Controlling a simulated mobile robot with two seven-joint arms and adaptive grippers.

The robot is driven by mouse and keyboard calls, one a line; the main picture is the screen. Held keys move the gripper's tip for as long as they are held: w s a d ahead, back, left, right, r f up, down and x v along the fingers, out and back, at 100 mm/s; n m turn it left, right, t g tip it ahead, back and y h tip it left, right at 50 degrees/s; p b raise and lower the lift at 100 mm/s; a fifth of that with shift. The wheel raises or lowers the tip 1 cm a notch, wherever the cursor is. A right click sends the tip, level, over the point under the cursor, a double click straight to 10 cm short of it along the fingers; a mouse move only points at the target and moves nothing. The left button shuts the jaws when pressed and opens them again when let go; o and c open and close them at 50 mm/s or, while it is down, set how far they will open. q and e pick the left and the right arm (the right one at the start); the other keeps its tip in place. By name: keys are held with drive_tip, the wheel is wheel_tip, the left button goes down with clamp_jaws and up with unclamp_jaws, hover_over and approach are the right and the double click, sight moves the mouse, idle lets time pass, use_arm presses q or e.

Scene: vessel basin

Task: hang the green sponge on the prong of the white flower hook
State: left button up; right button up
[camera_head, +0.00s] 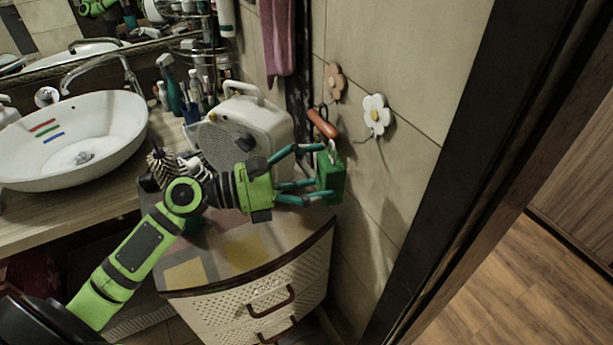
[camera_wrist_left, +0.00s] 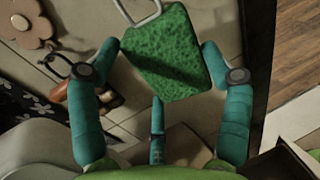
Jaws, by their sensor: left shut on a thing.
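The green sponge (camera_head: 331,177) is held at the tips of my left gripper (camera_head: 318,175), above the right side of the drawer cabinet. In the left wrist view the sponge (camera_wrist_left: 165,58) sits between the teal fingers of the gripper (camera_wrist_left: 160,75), with a pale loop at its top edge. The white flower hook (camera_head: 376,115) is on the tiled wall, above and to the right of the sponge, apart from it. Its thin prong (camera_head: 369,138) shows below the flower. The white flower is not clearly seen in the wrist view. My right gripper is not in view.
A peach flower hook (camera_head: 335,82) with an orange-handled item (camera_head: 322,124) hanging near it is left of the white one; the peach flower also shows in the wrist view (camera_wrist_left: 28,28). A pale radio (camera_head: 245,130) stands behind my left arm. A dark door frame (camera_head: 440,170) is at right.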

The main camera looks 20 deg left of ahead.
use_arm(q)
drive_tip(key=shift+w+d+f, duration=0.15)
drive_tip(key=shift+w+d, duration=1)
drive_tip(key=shift+w, duration=0.25)
drive_tip(key=shift+w+d+f, duration=0.5)
drive_tip(key=shift+w+d, duration=0.25)
drive_tip(key=shift+w, duration=0.15)
drive_tip(key=shift+f, duration=0.1)
drive_tip(key=o, duration=0.9)
